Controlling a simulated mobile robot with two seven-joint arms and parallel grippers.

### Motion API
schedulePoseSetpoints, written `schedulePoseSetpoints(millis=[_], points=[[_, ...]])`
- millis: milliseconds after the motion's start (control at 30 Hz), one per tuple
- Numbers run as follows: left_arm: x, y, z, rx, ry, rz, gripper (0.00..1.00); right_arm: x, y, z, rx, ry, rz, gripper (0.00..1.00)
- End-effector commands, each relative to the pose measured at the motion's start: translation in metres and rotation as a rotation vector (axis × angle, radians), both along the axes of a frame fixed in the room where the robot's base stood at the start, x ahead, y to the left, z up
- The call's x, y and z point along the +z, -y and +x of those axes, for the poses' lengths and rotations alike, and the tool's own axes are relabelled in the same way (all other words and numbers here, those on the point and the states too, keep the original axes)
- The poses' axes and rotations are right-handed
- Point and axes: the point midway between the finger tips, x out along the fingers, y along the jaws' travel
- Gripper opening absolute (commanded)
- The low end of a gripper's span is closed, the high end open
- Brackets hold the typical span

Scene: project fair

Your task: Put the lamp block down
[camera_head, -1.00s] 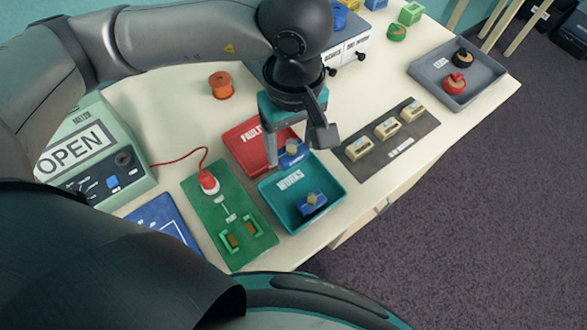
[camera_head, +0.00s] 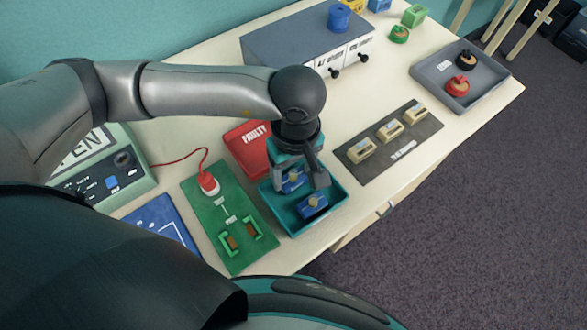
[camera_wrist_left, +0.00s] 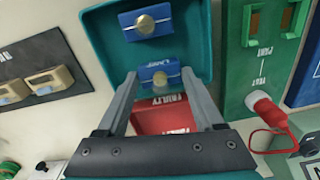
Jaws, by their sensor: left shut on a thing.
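My left gripper (camera_head: 299,183) is shut on a blue lamp block (camera_head: 293,179) with a brass knob. In the left wrist view the block (camera_wrist_left: 160,74) sits between the two fingertips (camera_wrist_left: 160,82). A second blue lamp block (camera_head: 313,206) lies in the teal tray, apart from the held one. My right gripper is not in view.
A green board (camera_head: 226,212) with a red plug (camera_head: 208,183) lies left of the tray. A dark mat (camera_head: 372,169) with several beige blocks lies right. A grey cabinet (camera_head: 290,50) and a grey tray (camera_head: 430,74) stand farther back. The table's front edge is near the tray.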

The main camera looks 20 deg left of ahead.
Motion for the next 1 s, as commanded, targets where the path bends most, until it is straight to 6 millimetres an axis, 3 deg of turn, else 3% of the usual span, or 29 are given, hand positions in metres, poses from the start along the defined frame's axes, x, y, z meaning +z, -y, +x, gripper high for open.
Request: schedulePoseSetpoints(millis=[100, 133, 367, 767, 1000], points=[[-0.004, 0.0, 0.0, 0.0, 0.001, -0.001, 0.05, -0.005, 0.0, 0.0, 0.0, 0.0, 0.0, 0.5], [-0.003, 0.0, 0.0, 0.0, 0.0, 0.0, 0.72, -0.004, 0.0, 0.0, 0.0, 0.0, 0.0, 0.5], [-0.002, 0.0, 0.0, 0.0, 0.0, 0.0, 0.98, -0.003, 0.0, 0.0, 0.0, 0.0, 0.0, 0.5], [0.003, 0.0, 0.0, 0.0, 0.0, 0.0, 0.99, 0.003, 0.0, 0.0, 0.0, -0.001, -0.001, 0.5], [0.052, 0.002, 0.002, -0.002, 0.006, -0.004, 0.99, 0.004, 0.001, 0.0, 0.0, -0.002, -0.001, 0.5]])
